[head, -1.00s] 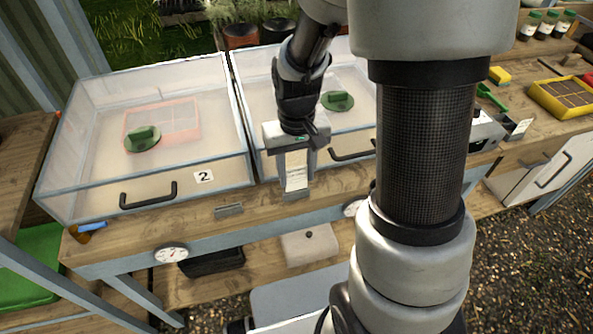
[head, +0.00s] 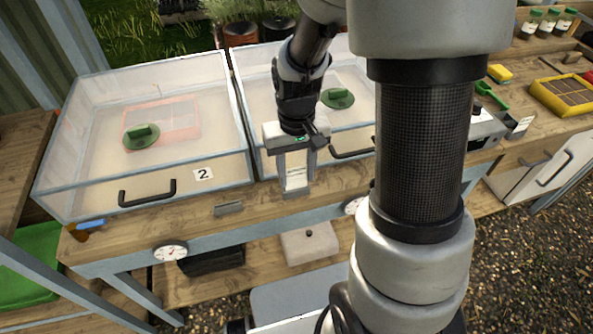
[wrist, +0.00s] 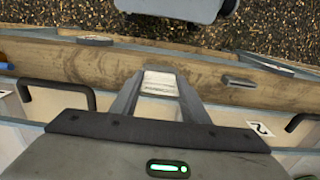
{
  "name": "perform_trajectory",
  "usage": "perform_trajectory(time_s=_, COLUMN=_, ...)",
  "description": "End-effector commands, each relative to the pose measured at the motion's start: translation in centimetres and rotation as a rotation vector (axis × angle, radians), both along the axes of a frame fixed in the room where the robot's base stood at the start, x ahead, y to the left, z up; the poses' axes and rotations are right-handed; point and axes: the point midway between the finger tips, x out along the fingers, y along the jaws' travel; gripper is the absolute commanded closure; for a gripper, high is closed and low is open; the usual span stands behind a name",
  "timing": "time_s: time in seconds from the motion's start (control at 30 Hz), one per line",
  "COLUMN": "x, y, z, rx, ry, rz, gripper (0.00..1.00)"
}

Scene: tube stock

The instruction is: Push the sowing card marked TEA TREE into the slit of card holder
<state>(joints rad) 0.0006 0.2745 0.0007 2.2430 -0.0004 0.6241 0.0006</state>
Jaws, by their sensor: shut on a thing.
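The card's print is too small to read. The card's lower edge is at a low grey card holder (head: 296,193) on the wooden ledge. The fingertips hide much of that holder, so I cannot tell how deep the card sits in its slit. A second grey holder (head: 229,208) stands empty to the left; in the wrist view it is at the right (wrist: 238,81).
The clear box marked 2 (head: 203,174) is left of my gripper, with a black handle (head: 147,192) on its front. Another black handle (head: 352,148) is close on the right. A dial (head: 170,253) is on the bench's front edge.

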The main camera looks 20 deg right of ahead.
Motion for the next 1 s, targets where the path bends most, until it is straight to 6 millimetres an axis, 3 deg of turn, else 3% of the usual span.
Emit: perform_trajectory(time_s=1.0, x=-0.01, y=0.00, z=-0.78, rx=0.000, ry=0.000, rz=0.000, gripper=0.79)
